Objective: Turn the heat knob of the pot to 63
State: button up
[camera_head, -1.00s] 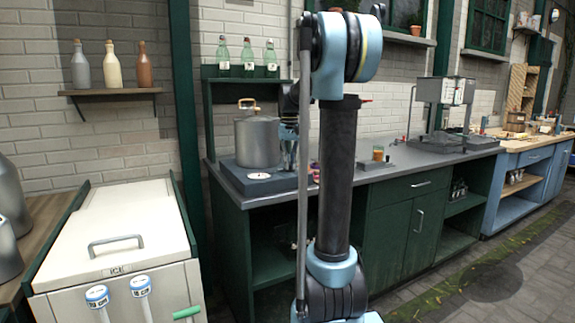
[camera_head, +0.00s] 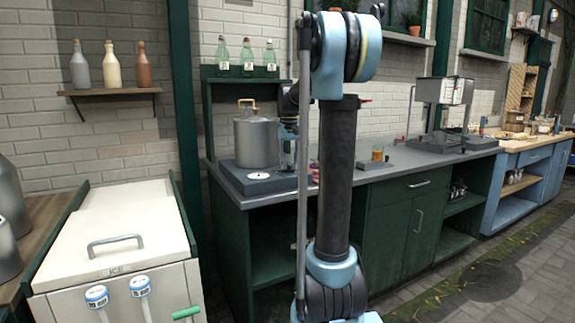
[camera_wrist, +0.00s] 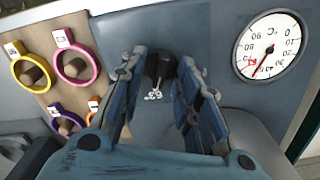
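The pot (camera_head: 256,143), grey metal with a brass handle on its lid, stands on a grey-blue heater base (camera_head: 243,179) at the left end of the counter. The base has a white round dial (camera_head: 257,176); in the wrist view this °C dial (camera_wrist: 270,46) has a red needle pointing lower left. The dark heat knob (camera_wrist: 164,68) is on the base face, beside small white digits (camera_wrist: 153,94) that I cannot read surely. My gripper (camera_wrist: 160,72) has its fingers apart on either side of the knob; firm contact is not visible. In the head view, my arm mostly hides the gripper.
Colourful rings (camera_wrist: 76,65) on a tan board are beside the base in the wrist view. Green bottles (camera_head: 246,57) stand on a shelf above the pot. A white chest (camera_head: 120,225) is at left.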

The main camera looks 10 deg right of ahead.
notch_tip(320, 180, up, 12)
dwell(0.7)
jog(key=shift+w, duration=0.1)
jog(key=s+f+n+t, duration=0.1)
jog(key=s+f+t, duration=0.1)
jog(key=s+f, duration=3.1)
jog(key=shift+s+a, duration=0.25)
jog(key=shift+s, duration=0.95)
